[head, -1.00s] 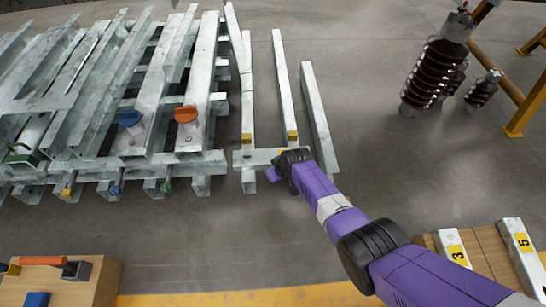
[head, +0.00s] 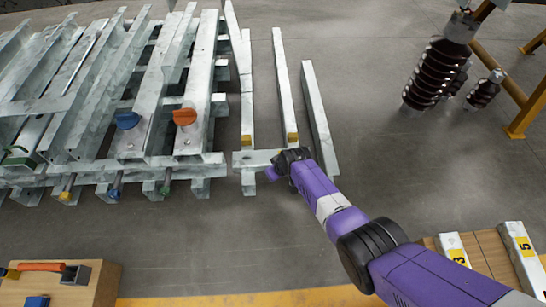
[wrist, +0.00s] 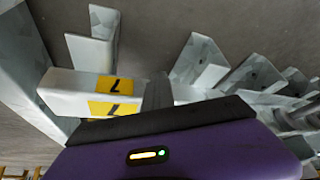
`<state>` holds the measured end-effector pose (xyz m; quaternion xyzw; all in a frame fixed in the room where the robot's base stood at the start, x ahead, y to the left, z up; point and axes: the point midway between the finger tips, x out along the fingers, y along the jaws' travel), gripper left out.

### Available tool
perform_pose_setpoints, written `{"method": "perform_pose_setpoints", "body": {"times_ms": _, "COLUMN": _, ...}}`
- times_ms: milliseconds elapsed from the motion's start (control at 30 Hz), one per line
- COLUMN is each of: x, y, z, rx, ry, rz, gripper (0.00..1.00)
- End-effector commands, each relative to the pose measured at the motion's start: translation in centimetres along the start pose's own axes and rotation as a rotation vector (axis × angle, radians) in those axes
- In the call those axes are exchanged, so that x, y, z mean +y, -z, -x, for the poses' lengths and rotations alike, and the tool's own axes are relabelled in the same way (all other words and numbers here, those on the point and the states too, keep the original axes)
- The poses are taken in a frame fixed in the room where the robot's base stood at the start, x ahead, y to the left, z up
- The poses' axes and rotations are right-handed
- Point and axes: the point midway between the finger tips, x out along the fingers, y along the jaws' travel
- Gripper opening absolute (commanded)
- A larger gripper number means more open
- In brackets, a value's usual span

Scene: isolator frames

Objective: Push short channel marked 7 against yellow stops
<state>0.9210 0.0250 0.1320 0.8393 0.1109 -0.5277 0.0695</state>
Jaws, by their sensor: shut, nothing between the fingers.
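The short channel (head: 253,158) is a pale grey metal piece lying crosswise over the near ends of two long rails. In the wrist view the channel (wrist: 66,84) shows two yellow labels with a 7. Two yellow stops sit on the rails just beyond it, a left one (head: 246,141) and a right one (head: 292,137). Only a narrow gap, if any, shows between channel and stops; contact cannot be told. My gripper (head: 273,173) is shut and empty at the channel's near side, right of its middle. My gripper and arm hide the channel's right part. A grey finger (wrist: 158,91) appears beside the labels.
A large stack of galvanised beams (head: 150,100) with orange and blue knobs stands close on the left. Dark ribbed insulators (head: 436,75) and a yellow frame (head: 520,115) stand at right. A wooden bench (head: 488,246) holds channels marked 3 and 5. Floor in front is clear.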

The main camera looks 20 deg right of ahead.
Motion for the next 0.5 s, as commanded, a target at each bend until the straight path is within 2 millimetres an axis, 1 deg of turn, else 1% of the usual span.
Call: {"method": "perform_pose_setpoints", "body": {"times_ms": 500, "x": -0.22, "y": -0.19, "z": 0.29, "rx": 0.003, "ry": -0.001, "rz": -0.001, "gripper": 0.0}}
